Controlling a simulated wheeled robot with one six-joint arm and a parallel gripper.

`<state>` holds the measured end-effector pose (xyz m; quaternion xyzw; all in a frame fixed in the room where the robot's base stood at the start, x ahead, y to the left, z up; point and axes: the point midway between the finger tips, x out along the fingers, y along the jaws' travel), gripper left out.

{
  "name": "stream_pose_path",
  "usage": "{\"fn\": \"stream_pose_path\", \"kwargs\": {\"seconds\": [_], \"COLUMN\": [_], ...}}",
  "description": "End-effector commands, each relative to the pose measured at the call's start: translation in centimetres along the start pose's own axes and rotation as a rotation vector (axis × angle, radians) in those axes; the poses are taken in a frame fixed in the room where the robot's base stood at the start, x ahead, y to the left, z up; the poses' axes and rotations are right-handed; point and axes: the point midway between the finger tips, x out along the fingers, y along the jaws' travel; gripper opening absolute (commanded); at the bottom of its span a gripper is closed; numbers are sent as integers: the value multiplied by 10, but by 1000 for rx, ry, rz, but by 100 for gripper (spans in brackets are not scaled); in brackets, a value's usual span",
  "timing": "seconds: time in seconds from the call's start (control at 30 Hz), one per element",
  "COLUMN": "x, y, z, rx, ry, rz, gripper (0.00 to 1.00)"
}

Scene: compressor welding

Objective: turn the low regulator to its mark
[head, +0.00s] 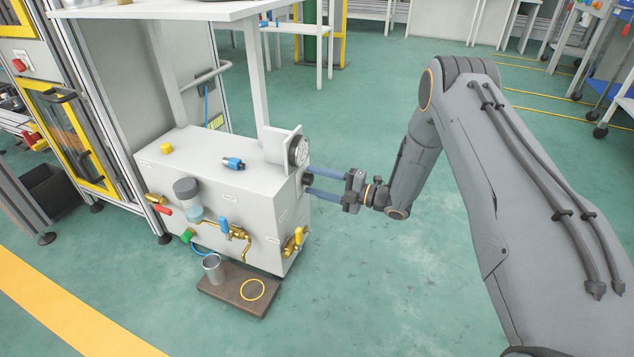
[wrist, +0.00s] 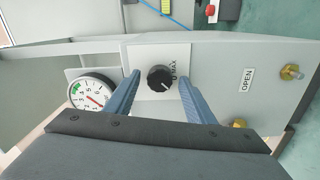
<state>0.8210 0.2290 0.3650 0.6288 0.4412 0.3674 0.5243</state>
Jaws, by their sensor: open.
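The low regulator is a black round knob (wrist: 160,78) on a pale plate in the wrist view, with a white pointer line and small lettering beside it. In the head view the knob (head: 307,180) shows on the right side of the grey box. My gripper (head: 309,181) reaches that side from the right, its two blue fingers open. In the wrist view the fingers of my gripper (wrist: 159,77) stand on either side of the knob, with visible gaps; contact is not seen. A white gauge (wrist: 92,93) with a green band and red needle sits left of the knob.
The grey box (head: 225,170) carries brass valves with red, blue and yellow handles on its front. An OPEN label (wrist: 247,80) and a brass fitting (wrist: 291,72) lie right of the knob. A brown board (head: 232,305) with a metal cup (head: 213,268) lies on the floor in front.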

Motion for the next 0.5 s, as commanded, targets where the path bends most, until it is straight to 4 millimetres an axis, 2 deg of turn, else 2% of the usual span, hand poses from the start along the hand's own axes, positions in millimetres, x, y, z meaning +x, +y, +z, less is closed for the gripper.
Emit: {"fn": "stream_pose_path", "kwargs": {"seconds": [0.13,0.23,0.5], "x": [-2,-11,-55], "y": [0,1,2], "z": [0,0,0], "rx": [0,1,1], "ry": [0,-2,-4], "rz": [0,0,1], "gripper": [49,49,49]}}
